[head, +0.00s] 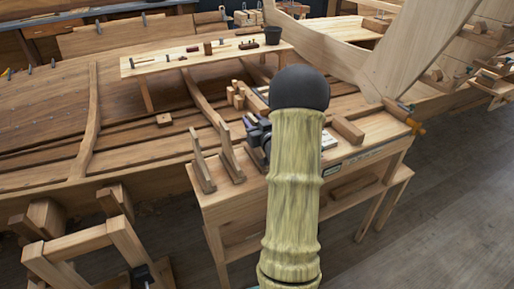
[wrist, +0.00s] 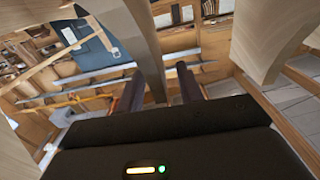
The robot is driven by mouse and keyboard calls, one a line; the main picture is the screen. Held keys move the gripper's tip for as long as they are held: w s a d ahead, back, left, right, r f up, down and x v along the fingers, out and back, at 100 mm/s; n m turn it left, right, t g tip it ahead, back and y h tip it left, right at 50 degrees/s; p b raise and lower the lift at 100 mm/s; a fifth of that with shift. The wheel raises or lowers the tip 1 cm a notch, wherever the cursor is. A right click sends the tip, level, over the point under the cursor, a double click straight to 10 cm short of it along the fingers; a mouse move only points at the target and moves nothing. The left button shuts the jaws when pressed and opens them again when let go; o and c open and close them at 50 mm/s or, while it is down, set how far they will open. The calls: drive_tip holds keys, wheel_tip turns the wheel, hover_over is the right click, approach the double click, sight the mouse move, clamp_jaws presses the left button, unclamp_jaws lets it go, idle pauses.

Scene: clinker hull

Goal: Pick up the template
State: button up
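My gripper (wrist: 160,78) shows in the wrist view with its two dark fingers apart. A narrow wooden board (wrist: 143,40) runs down from the top of that view and in between the fingers. A gap shows between the board and the right finger; contact on the left side is unclear. It may be the template, but I cannot be sure. In the head view my gripper (head: 257,133) is mostly hidden behind my arm, over the workbench. Two slim upright wooden pieces (head: 202,164) (head: 231,156) stand at the bench's left end, left of my gripper.
Wooden trestles (head: 75,245) stand front left. Floor at right is clear.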

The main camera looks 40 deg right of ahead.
clamp_jaws()
drive_tip(key=shift+r, duration=0.15)
idle(0.4)
wheel_tip(320, 180, up, 10)
drive_tip(key=shift+f+b, duration=0.1)
drive_tip(key=shift+b, duration=0.6)
